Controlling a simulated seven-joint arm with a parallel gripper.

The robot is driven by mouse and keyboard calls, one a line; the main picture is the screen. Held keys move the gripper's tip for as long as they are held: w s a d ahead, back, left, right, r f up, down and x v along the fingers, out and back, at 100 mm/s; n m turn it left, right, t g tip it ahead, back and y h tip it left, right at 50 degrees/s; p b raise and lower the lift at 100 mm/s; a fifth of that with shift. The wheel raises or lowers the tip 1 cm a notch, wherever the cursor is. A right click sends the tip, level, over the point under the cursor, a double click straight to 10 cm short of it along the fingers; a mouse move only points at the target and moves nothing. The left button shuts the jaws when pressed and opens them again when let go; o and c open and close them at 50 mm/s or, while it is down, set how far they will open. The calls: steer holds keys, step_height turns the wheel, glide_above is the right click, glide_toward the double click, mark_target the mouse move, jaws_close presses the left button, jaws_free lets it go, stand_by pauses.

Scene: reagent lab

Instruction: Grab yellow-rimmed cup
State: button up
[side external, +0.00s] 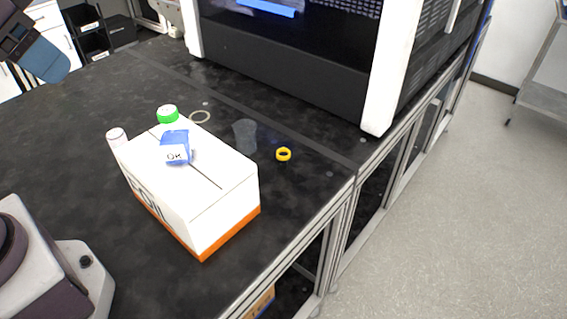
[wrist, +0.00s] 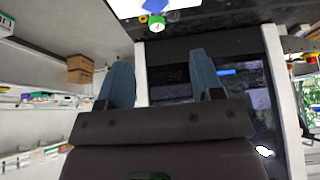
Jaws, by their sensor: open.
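A small yellow ring-shaped piece (side external: 284,154) lies on the black bench, right of the white box. A grey translucent cup (side external: 245,137) stands upright just left of it, apart from it, and shows no clear yellow rim. I cannot tell whether the yellow piece is a rim alone or a low cup. My gripper (wrist: 160,60) has two blue fingers spread apart with nothing between them. In the side external view my gripper (side external: 52,66) is at the top left, above the bench and far from the cup and yellow piece.
A white box with an orange base (side external: 218,208) stands near the cup, with a blue labelled item (side external: 175,147) on top. A green-capped container (side external: 168,113), a white-capped bottle (side external: 117,138) and a pale ring (side external: 200,117) are nearby. A large machine (side external: 290,60) stands behind.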

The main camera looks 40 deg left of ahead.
steer(key=w+a+r+m+g+y, duration=0.1)
steer(key=w+a+r+m+y, duration=0.25)
steer(key=w+m, duration=0.5)
steer(key=m+t+y, duration=0.7)
steer(key=m+t, duration=0.3)
steer(key=m, duration=1.1)
glide_above(284, 150)
steer(key=v, duration=0.2)
step_height(284, 150, down, 3)
steer(key=shift+n, duration=0.35)
step_height(284, 150, down, 34)
steer(key=shift+s+r, duration=0.1)
steer(key=shift+s, duration=0.1)
steer(key=shift+x, duration=1.05)
steer(key=shift+w+a, duration=0.2)
steer(key=shift+w, duration=0.2)
steer(key=c, duration=1)
